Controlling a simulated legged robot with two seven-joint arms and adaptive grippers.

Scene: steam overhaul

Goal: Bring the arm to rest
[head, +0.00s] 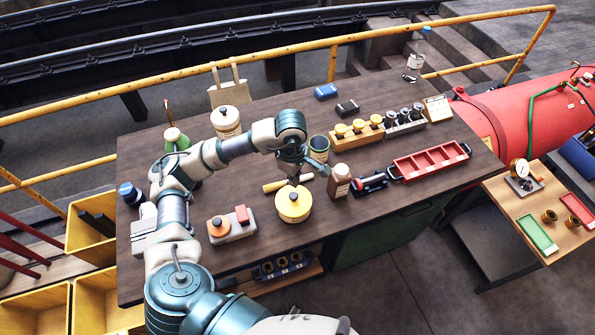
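My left arm comes in from the bottom left and bends over the dark workbench (380,225). Its gripper (308,174) hangs over the middle of the bench, just behind and above a round yellow pot (293,208) with a knob on its lid. Its fingers look spread, and I see nothing between them. A pale wooden handle (274,186) lies on the bench behind the pot, partly hidden by the gripper. My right gripper is not in view.
A green-grey cup (319,148) and a brown-and-white jar (339,181) stand close right of the gripper. A red tray (430,162) lies farther right. An orange-and-grey block (231,226) sits left of the pot.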

